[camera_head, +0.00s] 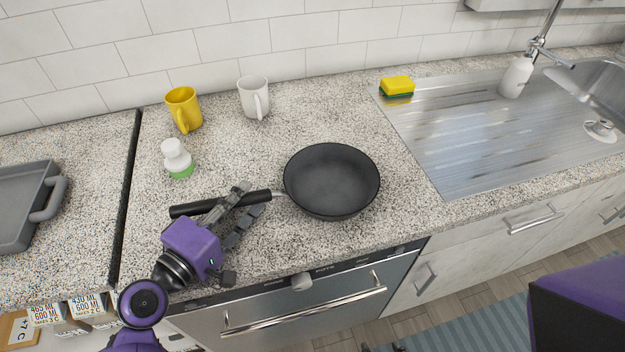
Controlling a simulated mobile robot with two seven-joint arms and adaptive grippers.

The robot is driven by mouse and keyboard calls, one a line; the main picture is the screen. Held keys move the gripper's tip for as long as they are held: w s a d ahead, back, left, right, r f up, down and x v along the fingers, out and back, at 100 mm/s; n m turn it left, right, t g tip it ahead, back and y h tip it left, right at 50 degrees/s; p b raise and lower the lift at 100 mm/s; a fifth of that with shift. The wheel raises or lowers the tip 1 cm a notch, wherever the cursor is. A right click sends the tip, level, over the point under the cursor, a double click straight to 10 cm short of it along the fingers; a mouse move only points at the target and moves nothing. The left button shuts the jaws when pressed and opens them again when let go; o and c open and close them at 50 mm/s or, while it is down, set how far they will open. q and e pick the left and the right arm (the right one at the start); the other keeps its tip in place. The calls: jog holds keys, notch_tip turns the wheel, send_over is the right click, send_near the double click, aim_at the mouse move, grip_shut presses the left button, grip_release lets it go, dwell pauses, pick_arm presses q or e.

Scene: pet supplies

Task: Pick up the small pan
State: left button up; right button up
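The small pan (332,180) is a round black frying pan resting on the speckled counter, its black handle (185,210) pointing left. My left gripper (252,198) reaches in from the lower left at the handle. Its two grey fingers are spread apart. One finger crosses over the handle and the other's tip lies close to the handle near the pan. I cannot tell whether either finger touches it. The pan appears flat on the counter. My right gripper is out of view; only a purple part of mine shows at the lower right.
A yellow mug (183,108), a white mug (254,97) and a white-and-green bottle (177,158) stand behind the handle. A grey tray (22,205) lies at left. A sponge (397,87) and soap dispenser (516,77) are by the steel sink (450,150).

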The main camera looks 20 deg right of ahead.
pick_arm(q)
jog(key=shift+w+d, duration=0.15)
jog(key=shift+w, duration=0.05)
jog(key=shift+s, duration=0.1)
grip_shut()
jog(key=shift+r, duration=0.15)
